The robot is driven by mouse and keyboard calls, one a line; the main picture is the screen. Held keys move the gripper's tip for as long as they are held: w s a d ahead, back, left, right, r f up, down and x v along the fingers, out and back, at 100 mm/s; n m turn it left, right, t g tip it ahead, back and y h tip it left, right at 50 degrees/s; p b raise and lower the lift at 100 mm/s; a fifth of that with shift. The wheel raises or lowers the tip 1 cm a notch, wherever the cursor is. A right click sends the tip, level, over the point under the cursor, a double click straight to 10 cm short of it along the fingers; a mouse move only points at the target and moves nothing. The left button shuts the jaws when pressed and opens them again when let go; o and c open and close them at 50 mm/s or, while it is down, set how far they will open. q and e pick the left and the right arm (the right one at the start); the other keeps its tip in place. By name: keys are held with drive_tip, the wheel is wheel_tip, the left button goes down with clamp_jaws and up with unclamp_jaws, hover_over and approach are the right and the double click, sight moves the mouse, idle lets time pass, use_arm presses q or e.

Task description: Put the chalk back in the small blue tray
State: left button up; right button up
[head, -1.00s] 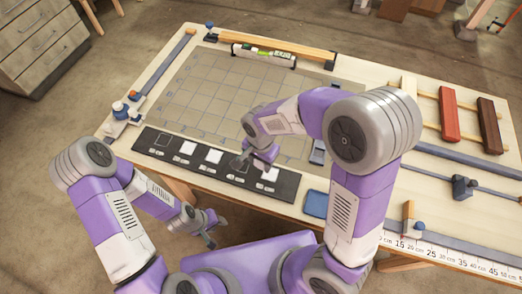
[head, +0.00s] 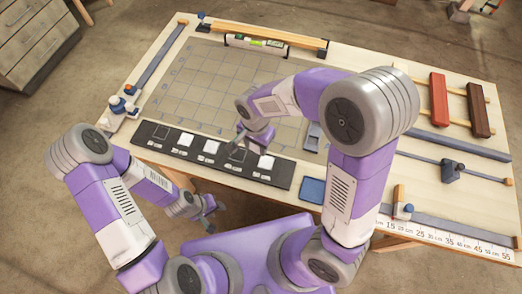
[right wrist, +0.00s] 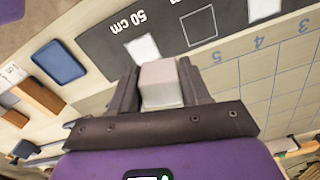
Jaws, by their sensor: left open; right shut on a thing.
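My right gripper (head: 243,138) is over the far edge of the black strip, near its empty outlined square. In the right wrist view my right gripper (right wrist: 160,88) is shut on the chalk (right wrist: 160,80), a pale grey-white block. In the head view the chalk is too small to make out clearly. The small blue tray (head: 312,191) lies at the table's near edge, right of the strip; it also shows in the right wrist view (right wrist: 58,62) and looks empty. My left gripper (head: 209,205) is open and empty, off the table's near edge.
The black strip (head: 276,178) with white squares lies along the near edge, beside a gridded mat (head: 200,80). A spirit level (head: 255,43) is at the back. Red and brown blocks (head: 438,100) and a ruler (head: 450,238) are at right.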

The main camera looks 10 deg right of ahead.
idle(0.3)
drive_tip(key=w+d+f+n, duration=0.1)
drive_tip(key=d+n, duration=0.1)
drive_tip(key=w+d+f+n, duration=0.1)
drive_tip(key=d+n, duration=0.2)
drive_tip(key=w+d+f+n, duration=0.1)
drive_tip(key=d+f+n, duration=0.1)
drive_tip(key=d, duration=0.1)
drive_tip(key=shift+n, duration=0.3)
drive_tip(key=shift+w+d+f+n, duration=0.1)
drive_tip(key=shift+d+f+n, duration=0.25)
drive_tip(key=shift+d+n, duration=0.3)
drive_tip(key=w+d+r+m+p, duration=0.3)
drive_tip(key=w+d+r+m, duration=0.25)
drive_tip(key=w+d, duration=0.5)
drive_tip(key=shift+m, duration=0.3)
drive_tip(key=f, duration=0.3)
drive_tip(key=w+f, duration=0.1)
drive_tip(key=f, duration=0.2)
drive_tip(key=a+f+b, duration=0.1)
drive_tip(key=f, duration=0.3)
drive_tip(key=shift+w, duration=0.3)
drive_tip(key=shift+f, duration=0.1)
drive_tip(key=o, duration=1.3)
